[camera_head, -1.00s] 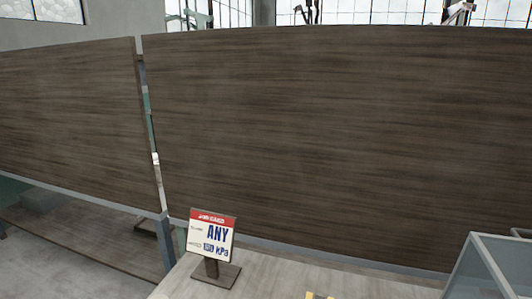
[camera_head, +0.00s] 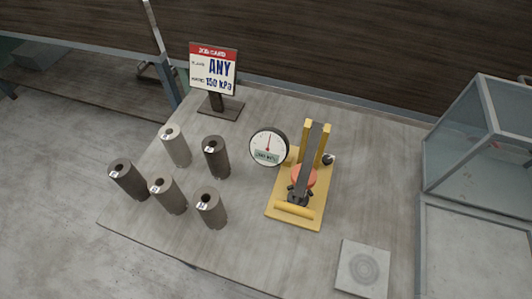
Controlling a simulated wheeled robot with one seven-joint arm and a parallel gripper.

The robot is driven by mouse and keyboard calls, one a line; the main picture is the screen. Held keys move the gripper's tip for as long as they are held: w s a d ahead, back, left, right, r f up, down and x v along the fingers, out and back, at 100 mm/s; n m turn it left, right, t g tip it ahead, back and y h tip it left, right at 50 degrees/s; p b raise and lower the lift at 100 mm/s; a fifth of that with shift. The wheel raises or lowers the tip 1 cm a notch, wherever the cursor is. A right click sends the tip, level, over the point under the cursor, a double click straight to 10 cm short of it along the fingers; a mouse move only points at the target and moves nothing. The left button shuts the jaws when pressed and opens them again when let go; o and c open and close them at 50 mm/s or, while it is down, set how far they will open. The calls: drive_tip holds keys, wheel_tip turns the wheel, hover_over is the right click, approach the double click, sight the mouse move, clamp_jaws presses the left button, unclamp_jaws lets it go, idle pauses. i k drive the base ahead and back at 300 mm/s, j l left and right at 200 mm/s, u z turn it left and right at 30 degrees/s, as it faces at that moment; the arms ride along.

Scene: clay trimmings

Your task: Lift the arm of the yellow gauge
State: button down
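The yellow gauge (camera_head: 306,217) stands on the table right of the middle, on a yellow base plate. Its dark grey arm (camera_head: 313,150) runs between two yellow posts and reaches down toward the front over a red-orange disc (camera_head: 303,175). The arm looks lowered, but its exact angle is hard to tell from above. A round white dial (camera_head: 268,145) with a red needle and a small display sits at its left. My gripper is not in view.
Several grey and brown clay cylinders (camera_head: 215,157) stand at the left of the table (camera_head: 250,245). A job card (camera_head: 213,70) reading "ANY" and "150 kPa" stands behind. A square plate (camera_head: 362,268) lies front right. A glass-walled box (camera_head: 480,140) stands at the right.

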sight(298, 194)
drive_tip(key=k+j+u, duration=0.1)
drive_tip(key=j+u, duration=0.25)
drive_tip(key=k+j+u, duration=0.1)
drive_tip(key=u, duration=0.25)
drive_tip(key=j+u, duration=0.35)
drive_tip(key=k+j, duration=0.05)
